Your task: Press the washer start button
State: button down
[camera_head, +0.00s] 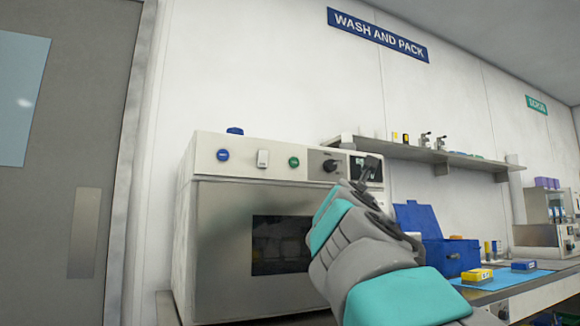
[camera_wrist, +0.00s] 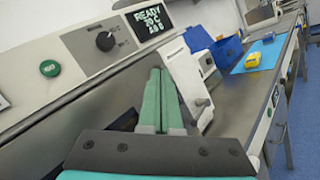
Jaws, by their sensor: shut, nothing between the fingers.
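The washer (camera_head: 215,240) is a pale box with a dark door window. Its front panel carries a blue button (camera_head: 223,155), a white switch (camera_head: 262,158), a green button (camera_head: 294,162), a black knob (camera_head: 329,165) and a display. In the wrist view the green button (camera_wrist: 49,68) is at left, the knob (camera_wrist: 105,40) is right of it, and the display (camera_wrist: 150,20) reads READY. My gripper (camera_head: 371,165) overlaps the display in the head view. In the wrist view my gripper (camera_wrist: 157,73) is shut and empty, below the panel and apart from the green button.
A blue object (camera_head: 235,131) sits on top of the washer. An open blue box (camera_head: 450,255) and yellow items (camera_head: 477,275) are on the counter at right. A shelf (camera_head: 420,153) runs along the wall. A grey door (camera_head: 60,200) stands at left.

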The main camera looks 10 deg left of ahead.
aim_at(299, 163)
jog(key=s+a+r+n+t+y, duration=0.2)
jog(key=s+a+r+n+t, duration=0.1)
jog(key=a+r+n, duration=0.3)
notch_tip(299, 163, up, 3)
jog(key=a, duration=0.2)
jog(key=shift+a+t+y, duration=0.3)
jog(key=shift+a+t, duration=0.05)
jog(key=shift+t, duration=0.05)
jog(key=shift+w+a, duration=0.1)
jog(key=shift+w, duration=0.05)
jog(key=shift+w+a+p, duration=0.75)
jog(key=shift+w+a, duration=0.05)
jog(key=shift+w, duration=0.35)
jog(key=shift+w+a+p, duration=0.8)
jog(key=shift+w, duration=0.4)
jog(key=shift+w+a+p, duration=0.75)
jog(key=shift+w+a, duration=0.05)
jog(key=shift+w, duration=0.35)
jog(key=shift+f, duration=0.1)
jog(key=shift+w+a+p, duration=0.1)
jog(key=shift+w+p, duration=0.2)
jog(key=shift+p, duration=0.15)
